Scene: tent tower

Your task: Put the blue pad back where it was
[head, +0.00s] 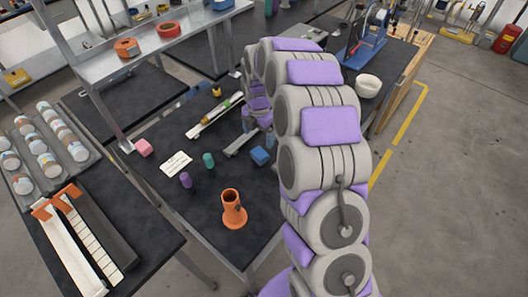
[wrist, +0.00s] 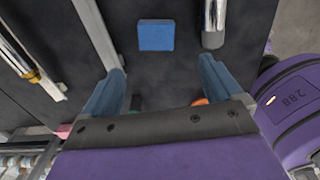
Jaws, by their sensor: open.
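The blue pad (head: 260,155) is a small blue block lying on the dark table top, right of the teal peg. In the wrist view the blue pad (wrist: 156,36) lies flat beyond my fingertips, roughly centred between them, with nothing gripping it. My gripper (wrist: 161,66) is open and empty, its two bluish fingers spread wide. In the head view my gripper is low over the table just behind the pad, partly hidden by my arm. I cannot tell its exact height.
An orange holder (head: 233,212), a purple peg (head: 186,180), a teal peg (head: 208,160), a white card (head: 176,164) and a pink cube (head: 144,147) stand or lie around the pad. A metal rail (head: 214,117) is behind. A white bowl (head: 368,86) stands further right.

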